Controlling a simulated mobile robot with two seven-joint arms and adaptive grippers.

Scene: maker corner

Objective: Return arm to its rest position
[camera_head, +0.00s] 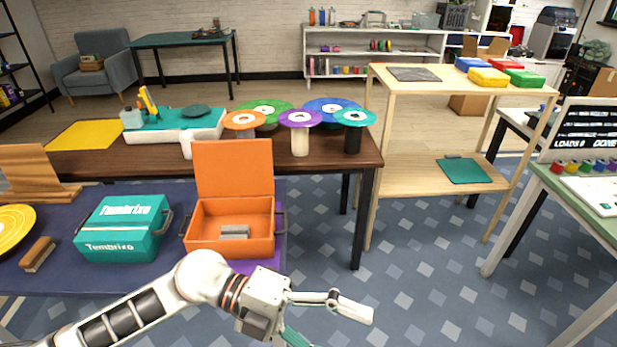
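My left arm comes in from the lower left, in front of the blue-covered table. My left gripper (328,327) is over the floor at the bottom middle, right of that table's front edge. One pale finger points right and a teal part reaches down out of the picture; the two are spread apart, with nothing seen between them. The lower fingertip is cut off by the picture's edge. My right arm and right gripper are not in view.
An open orange box (230,246) with grey pieces inside and a closed teal case (123,245) stand on the blue-covered table (60,278). Behind is a dark table (335,172) with several spools. A wooden shelf (403,170) stands right. The patterned floor (430,285) between is clear.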

